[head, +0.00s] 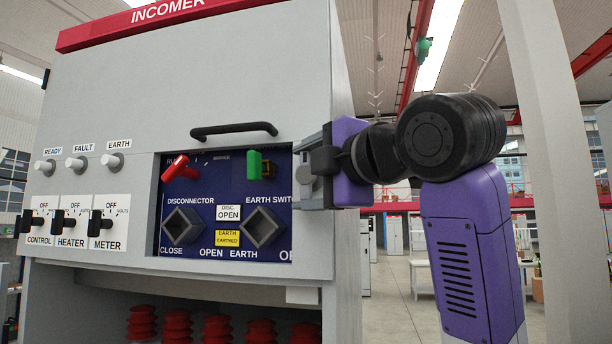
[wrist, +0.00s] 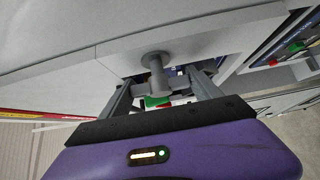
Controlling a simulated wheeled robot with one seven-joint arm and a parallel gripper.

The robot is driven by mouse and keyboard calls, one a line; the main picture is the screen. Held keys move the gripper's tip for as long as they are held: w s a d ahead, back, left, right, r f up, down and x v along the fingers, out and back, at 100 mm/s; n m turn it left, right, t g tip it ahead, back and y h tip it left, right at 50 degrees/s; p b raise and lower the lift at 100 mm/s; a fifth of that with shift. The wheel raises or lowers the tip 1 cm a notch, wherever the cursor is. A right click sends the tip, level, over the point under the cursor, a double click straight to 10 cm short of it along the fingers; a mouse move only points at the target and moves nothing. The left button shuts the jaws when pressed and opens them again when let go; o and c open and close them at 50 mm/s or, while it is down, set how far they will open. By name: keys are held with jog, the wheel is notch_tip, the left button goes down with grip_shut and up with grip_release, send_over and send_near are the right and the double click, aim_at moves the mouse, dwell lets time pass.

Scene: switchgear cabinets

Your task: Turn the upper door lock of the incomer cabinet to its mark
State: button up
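The incomer cabinet (head: 240,105) is the grey cabinet under a red strip lettered INCOMER. In the wrist view a grey round collar with a short stem (wrist: 156,62), which looks like the door lock, stands out from a grey panel. My gripper (head: 308,170) is at the right edge of the cabinet's front, right of the blue panel. In the wrist view my gripper (wrist: 160,85) has its two fingers apart, one each side of the stem. I cannot tell whether either finger touches it. The lock's mark cannot be made out. In the head view the gripper mostly hides this spot.
The blue panel (head: 200,240) carries a red handle (head: 180,168), a green handle (head: 254,166) and two square sockets. A black bar handle (head: 240,130) is above it. Several small switches and lamps are at left. A grey column (head: 556,150) stands right of my arm.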

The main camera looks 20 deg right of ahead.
jog(key=c, duration=0.6)
jog(key=shift+f, duration=0.1)
jog(key=shift+c, duration=0.2)
